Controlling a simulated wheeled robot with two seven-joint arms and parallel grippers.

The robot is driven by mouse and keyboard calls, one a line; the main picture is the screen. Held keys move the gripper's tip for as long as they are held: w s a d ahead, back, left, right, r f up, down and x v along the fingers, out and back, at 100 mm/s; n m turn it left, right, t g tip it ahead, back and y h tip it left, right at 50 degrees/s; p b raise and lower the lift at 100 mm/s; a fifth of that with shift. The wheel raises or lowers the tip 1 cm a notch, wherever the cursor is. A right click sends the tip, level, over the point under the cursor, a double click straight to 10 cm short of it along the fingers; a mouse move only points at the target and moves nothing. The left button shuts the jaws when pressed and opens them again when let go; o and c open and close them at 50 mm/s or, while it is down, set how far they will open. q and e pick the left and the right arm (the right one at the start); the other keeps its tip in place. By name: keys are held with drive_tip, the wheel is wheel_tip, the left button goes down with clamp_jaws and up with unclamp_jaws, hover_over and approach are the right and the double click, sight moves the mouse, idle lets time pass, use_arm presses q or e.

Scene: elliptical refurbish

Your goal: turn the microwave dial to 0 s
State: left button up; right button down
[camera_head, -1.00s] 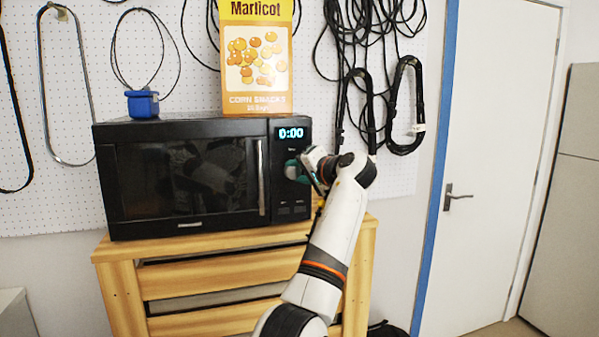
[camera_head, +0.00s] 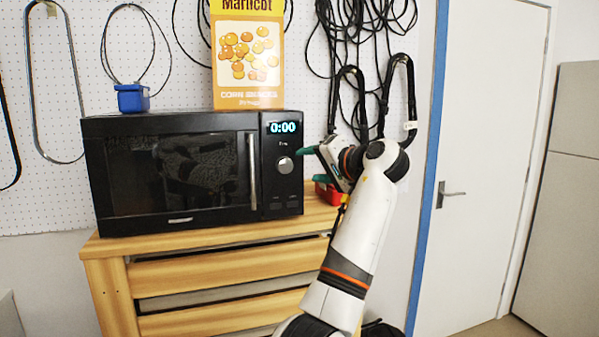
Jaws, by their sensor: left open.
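The black microwave (camera_head: 180,175) stands on a wooden cabinet, its door shut. Its display (camera_head: 283,127) reads 0:00 in blue digits. The round silver dial (camera_head: 285,165) is in plain view below the display, on the panel right of the door handle. My right gripper is not in view.
A yellow snack box (camera_head: 247,60) and a blue container (camera_head: 132,99) stand on top of the microwave. A red object (camera_head: 328,193) sits on the wooden cabinet (camera_head: 200,245) behind my gripper. Black cables hang on the pegboard. A white door (camera_head: 485,150) is at the right.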

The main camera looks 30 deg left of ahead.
use_arm(q)
drive_tip(key=v, duration=0.3)
drive_tip(key=shift+s+d, duration=0.15)
drive_tip(key=shift+d, duration=0.05)
